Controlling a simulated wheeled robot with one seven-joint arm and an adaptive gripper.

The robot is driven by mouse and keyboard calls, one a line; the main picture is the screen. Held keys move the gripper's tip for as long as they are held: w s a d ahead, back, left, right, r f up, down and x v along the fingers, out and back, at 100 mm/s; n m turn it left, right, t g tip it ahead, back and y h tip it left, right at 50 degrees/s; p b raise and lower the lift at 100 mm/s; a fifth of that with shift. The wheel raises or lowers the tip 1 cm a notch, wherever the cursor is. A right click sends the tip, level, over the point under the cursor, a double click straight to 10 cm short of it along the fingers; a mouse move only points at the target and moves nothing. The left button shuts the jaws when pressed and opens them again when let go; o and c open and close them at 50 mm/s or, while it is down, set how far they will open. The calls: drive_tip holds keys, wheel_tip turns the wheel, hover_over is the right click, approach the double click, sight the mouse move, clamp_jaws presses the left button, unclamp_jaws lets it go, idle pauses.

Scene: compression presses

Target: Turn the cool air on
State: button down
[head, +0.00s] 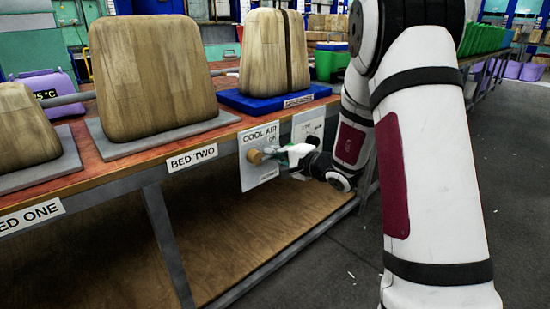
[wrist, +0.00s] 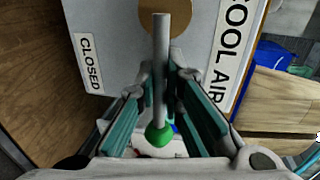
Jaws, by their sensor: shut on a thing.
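The cool air panel (head: 258,176) is a pale plate on the front of the bench, lettered COOL AIR. It also shows in the wrist view (wrist: 112,25), turned sideways, with a CLOSED label (wrist: 90,63). A round tan hub (head: 255,156) sits on it. The cool air lever (wrist: 160,45), a grey rod with a green ball end, runs down the wrist picture from the hub. My gripper (head: 285,153) is at the panel; in the wrist view its teal-padded fingers (wrist: 163,80) are shut on the lever.
A second pale panel (head: 308,122) is right beside it, partly behind my arm. Wooden blocks stand on the bench above, by the BED TWO label (head: 191,158). A wooden lower shelf (head: 250,235) lies below. The floor at the right (head: 515,200) is mostly clear.

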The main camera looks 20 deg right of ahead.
drive_tip(key=c, duration=1.7)
unclamp_jaws()
drive_tip(key=shift+s, duration=0.1)
drive_tip(key=v, duration=1.2)
